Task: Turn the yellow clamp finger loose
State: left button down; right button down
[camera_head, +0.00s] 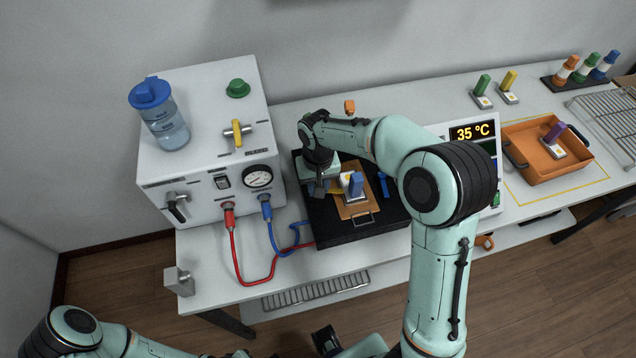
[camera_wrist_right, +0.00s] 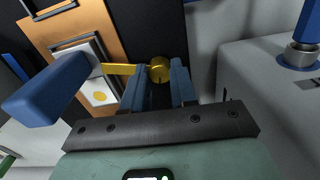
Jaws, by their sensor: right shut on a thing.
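The yellow clamp finger (camera_wrist_right: 118,69) has a round knob at one end. In the right wrist view its thin arm reaches left to the edge of the white plate with the blue handle (camera_wrist_right: 50,88). My right gripper (camera_wrist_right: 160,82) is shut on the clamp finger at its knob, one blue jaw on each side. In the head view my right gripper (camera_head: 319,187) is low over the black stage, left of the blue-handled piece (camera_head: 355,186), and mostly hides the clamp finger.
The blue-handled piece sits on an orange-brown plate (camera_head: 357,208) on the black stage (camera_head: 345,234). A 35 °C display (camera_head: 473,132) and an orange tray (camera_head: 520,178) are to the right.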

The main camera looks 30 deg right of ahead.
jog(key=n+p, duration=0.1)
jog(key=n, duration=0.5)
jog(key=shift+n, duration=0.3)
pick_arm(q)
jog(key=r, duration=0.1)
jog(key=w+r+p, duration=0.1)
jog(key=shift+w+r, duration=0.25)
jog(key=shift+r, duration=0.05)
pick_arm(e)
jog(key=n, duration=0.6)
jog(key=c, duration=0.9)
grip_release()
pick_arm(q)
jog(key=shift+w+r+p, duration=0.6)
jog(key=shift+r+p, duration=0.15)
jog(key=shift+r, duration=0.15)
pick_arm(e)
notch_tip(320, 180, up, 14)
jog(key=shift+f, duration=0.25)
pick_arm(q)
jog(key=shift+s, duration=0.15)
pick_arm(e)
jog(key=shift+s+f, duration=0.1)
